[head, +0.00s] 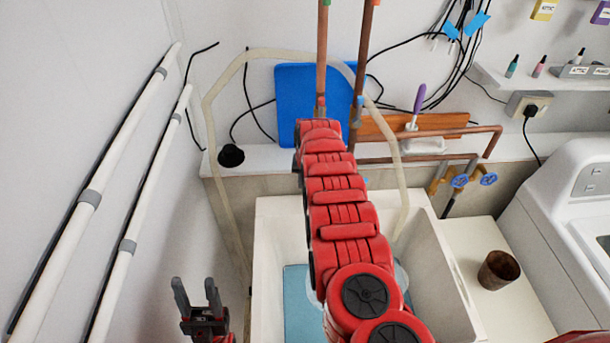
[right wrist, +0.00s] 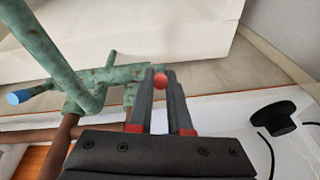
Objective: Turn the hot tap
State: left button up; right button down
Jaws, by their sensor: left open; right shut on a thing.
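In the right wrist view, a tap (right wrist: 95,85) of green, weathered metal has a blue-tipped handle (right wrist: 18,97) at the left and a red-tipped hot handle (right wrist: 160,81). My right gripper (right wrist: 160,76) is shut on the red tip, which shows between its fingertips. In the head view my red right arm reaches over the sink (head: 272,222) toward the back wall and hides the tap and the right gripper. My left gripper (head: 195,286) is open and empty at the lower left, beside the sink.
Copper pipes (head: 322,45) run down the back wall by a blue board (head: 290,88). Blue-wheeled valves (head: 459,181) sit right of the sink. A brown cup (head: 498,270) stands on the right counter, beside a white machine (head: 570,200). White pipes (head: 130,225) line the left wall.

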jog(key=shift+a, duration=0.1)
dwell(0.3)
jog(key=c, duration=0.9)
grip_release()
jog(key=shift+o, duration=0.2)
jog(key=shift+s+r, duration=0.1)
jog(key=shift+r, duration=0.55)
jog(key=b+v, duration=0.6)
jog(key=v, duration=1)
jog(key=shift+s, duration=0.1)
